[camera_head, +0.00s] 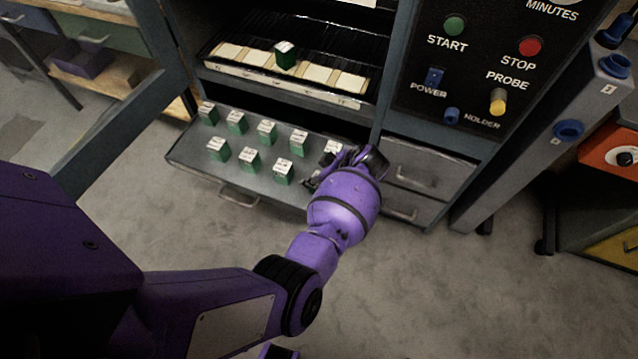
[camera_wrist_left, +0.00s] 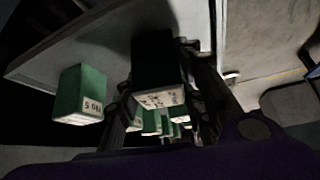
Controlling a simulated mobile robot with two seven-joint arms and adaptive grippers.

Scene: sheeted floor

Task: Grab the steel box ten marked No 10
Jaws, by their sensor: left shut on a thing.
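My left gripper (camera_head: 328,172) is at the right end of the pulled-out drawer (camera_head: 190,158). In the left wrist view, its fingers are shut on a green box with a white label face (camera_wrist_left: 160,97). The print on that label is too dark and small to read surely. In the head view my gripper and wrist hide most of this box. A green box marked No 5 (camera_wrist_left: 78,95) stands beside it, apart from the fingers; its white top shows in the head view (camera_head: 333,147). My right gripper is not in view.
Several similar boxes stand in two rows on the drawer, such as one at the front (camera_head: 283,171). Another green box (camera_head: 285,54) sits on the rack above. A control panel (camera_head: 470,70) is to the right. An open door (camera_head: 125,125) stands left.

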